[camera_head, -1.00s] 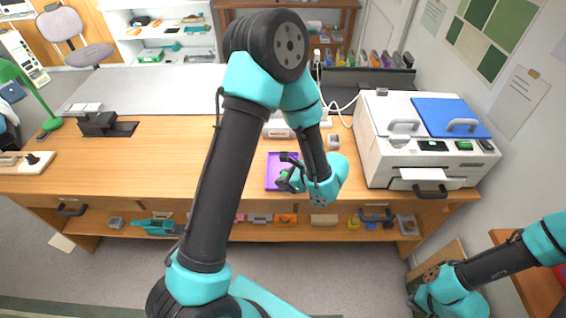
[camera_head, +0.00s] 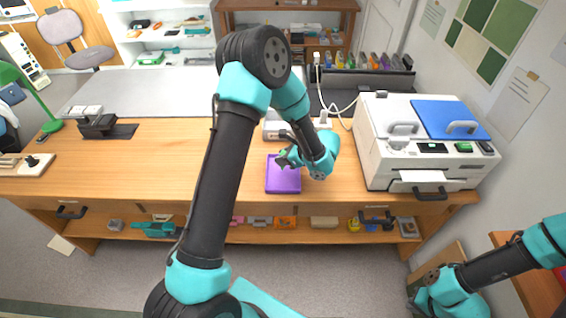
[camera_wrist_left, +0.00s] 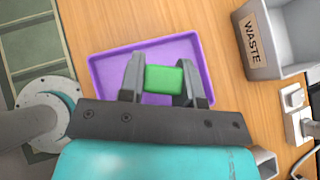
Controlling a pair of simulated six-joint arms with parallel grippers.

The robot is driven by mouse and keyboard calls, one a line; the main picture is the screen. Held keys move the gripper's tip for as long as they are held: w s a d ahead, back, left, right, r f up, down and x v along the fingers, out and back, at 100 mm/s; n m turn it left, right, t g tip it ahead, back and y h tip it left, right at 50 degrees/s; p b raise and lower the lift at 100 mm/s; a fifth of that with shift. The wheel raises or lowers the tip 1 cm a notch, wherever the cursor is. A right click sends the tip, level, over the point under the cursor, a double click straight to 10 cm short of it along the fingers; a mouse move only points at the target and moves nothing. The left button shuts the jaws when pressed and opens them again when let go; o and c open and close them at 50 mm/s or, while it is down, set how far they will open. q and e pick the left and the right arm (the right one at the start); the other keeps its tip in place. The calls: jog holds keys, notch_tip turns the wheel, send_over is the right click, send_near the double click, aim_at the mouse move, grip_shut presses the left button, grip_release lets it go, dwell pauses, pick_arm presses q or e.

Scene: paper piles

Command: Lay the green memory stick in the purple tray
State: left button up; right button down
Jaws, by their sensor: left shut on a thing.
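The purple tray (camera_head: 284,180) lies flat on the wooden desk, left of the white printer; it also shows in the left wrist view (camera_wrist_left: 113,68). My left gripper (camera_head: 285,158) is over the tray's back part in the head view. In the left wrist view, my left gripper (camera_wrist_left: 164,82) is shut on the green memory stick (camera_wrist_left: 164,78), a short bright green block between its fingers. The stick appears over the tray; its height above the tray floor is hard to tell. My right gripper (camera_head: 423,297) is low at the right, away from the desk, its fingers unclear.
A grey bin labelled WASTE (camera_wrist_left: 262,50) stands right of the tray in the wrist view, with a white plug and socket (camera_wrist_left: 297,112) nearby. The printer (camera_head: 385,150) stands right of the tray. The desk left of my left arm (camera_head: 165,160) is mostly clear.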

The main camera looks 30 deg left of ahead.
pick_arm(q)
jog(key=shift+w+a+f, duration=0.2)
jog(key=shift+w+f, duration=0.1)
jog(key=shift+f, duration=1.5)
jog(key=o, duration=1)
jog(key=shift+f, duration=0.1)
jog(key=v, duration=1.2)
